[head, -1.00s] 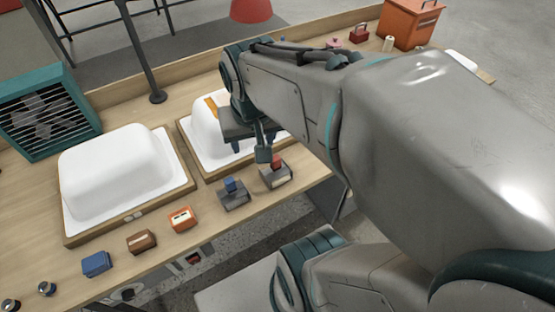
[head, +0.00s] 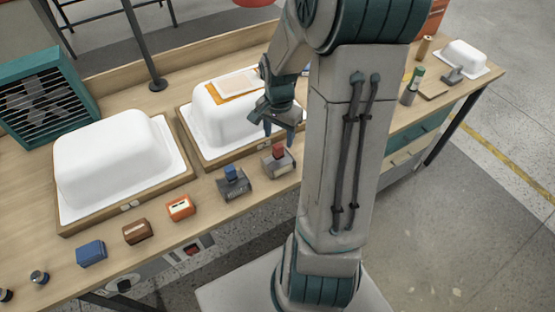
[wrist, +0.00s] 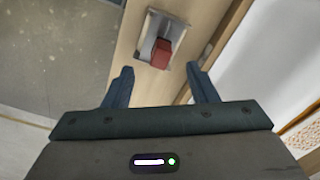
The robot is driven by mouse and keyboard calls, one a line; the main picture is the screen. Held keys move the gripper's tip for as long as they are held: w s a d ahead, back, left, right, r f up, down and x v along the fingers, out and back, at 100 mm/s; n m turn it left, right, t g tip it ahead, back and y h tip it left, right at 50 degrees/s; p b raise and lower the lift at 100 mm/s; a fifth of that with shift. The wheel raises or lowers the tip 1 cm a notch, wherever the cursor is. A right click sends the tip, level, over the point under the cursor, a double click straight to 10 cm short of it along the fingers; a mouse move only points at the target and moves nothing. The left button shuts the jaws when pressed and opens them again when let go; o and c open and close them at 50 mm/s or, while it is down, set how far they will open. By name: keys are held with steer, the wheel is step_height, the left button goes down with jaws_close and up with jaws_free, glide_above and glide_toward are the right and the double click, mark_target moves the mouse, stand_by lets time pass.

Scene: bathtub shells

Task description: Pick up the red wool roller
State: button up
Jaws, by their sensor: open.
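The red wool roller (head: 278,152) is a small red block on a grey metal base near the bench's front edge. In the wrist view the red wool roller (wrist: 162,53) lies ahead of the fingers, roughly centred between them. My gripper (head: 280,134) is open and empty, with its fingers pointing down above and slightly behind the roller in the head view. Both open fingers of my gripper (wrist: 160,72) also show in the wrist view, apart from the roller.
A similar blue-topped tool (head: 233,181) stands just left. Orange (head: 180,207), brown (head: 137,232) and blue (head: 91,253) blocks continue along the front edge. White tub shells (head: 110,160) sit on wooden bases behind. A teal fan box (head: 48,98) stands at left.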

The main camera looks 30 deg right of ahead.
mark_target(278, 146)
steer(key=shift+f, duration=4.7)
jaws_close()
steer(key=shift+w+r, duration=0.1)
steer(key=shift+r, duration=0.7)
steer(key=r, duration=0.1)
steer(key=d+r, duration=0.1)
steer(key=r, duration=0.1)
steer(key=shift+d+r, duration=0.1)
steer(key=shift+r, duration=0.05)
steer(key=d+r, duration=0.6)
steer(key=d, duration=0.4)
steer(key=shift+d+b, duration=0.25)
steer(key=shift+b, duration=0.2)
